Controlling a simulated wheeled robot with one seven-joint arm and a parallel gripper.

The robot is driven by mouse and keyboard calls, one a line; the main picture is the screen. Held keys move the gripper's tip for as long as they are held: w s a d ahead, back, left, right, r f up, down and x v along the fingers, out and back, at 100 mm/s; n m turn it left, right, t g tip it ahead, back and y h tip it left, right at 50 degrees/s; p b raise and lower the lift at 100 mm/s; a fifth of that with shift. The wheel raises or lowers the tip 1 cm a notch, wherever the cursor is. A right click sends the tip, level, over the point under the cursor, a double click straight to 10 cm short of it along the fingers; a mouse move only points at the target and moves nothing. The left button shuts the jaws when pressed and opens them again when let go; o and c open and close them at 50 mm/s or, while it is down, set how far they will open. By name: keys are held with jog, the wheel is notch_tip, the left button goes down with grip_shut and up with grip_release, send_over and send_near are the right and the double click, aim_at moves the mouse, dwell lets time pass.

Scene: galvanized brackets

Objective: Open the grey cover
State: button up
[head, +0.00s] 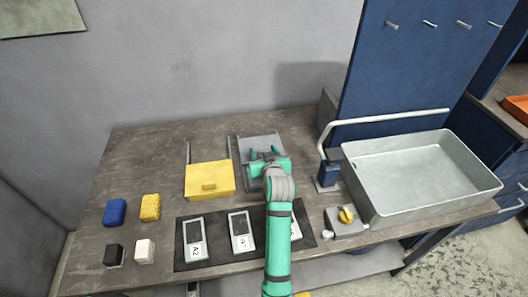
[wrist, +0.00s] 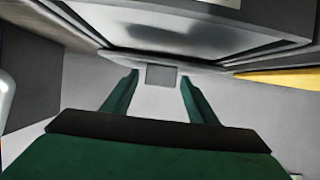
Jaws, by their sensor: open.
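The grey cover (head: 251,184) is at the back middle of the bench, right of the yellow cover (head: 209,181). My arm and gripper hide much of it in the head view. My gripper (head: 264,154) is over it, with green fingers spread. In the wrist view my gripper (wrist: 160,88) is open, one finger on each side of a small grey block (wrist: 161,75) that looks like the cover's handle. The block sits between the fingertips; I cannot tell whether either finger touches it.
A large metal tray (head: 368,206) and a bent grey pipe (head: 385,120) are at the right. A control box with a yellow knob (head: 346,215) is before them. A dark mat (head: 215,226) with labelled devices lies in front. Blue (head: 115,211) and yellow (head: 151,207) sponges are left.

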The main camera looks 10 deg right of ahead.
jog(key=v, duration=1)
jog(key=shift+s+r, duration=0.1)
jog(key=shift+s, duration=0.2)
jog(key=shift+w, duration=0.1)
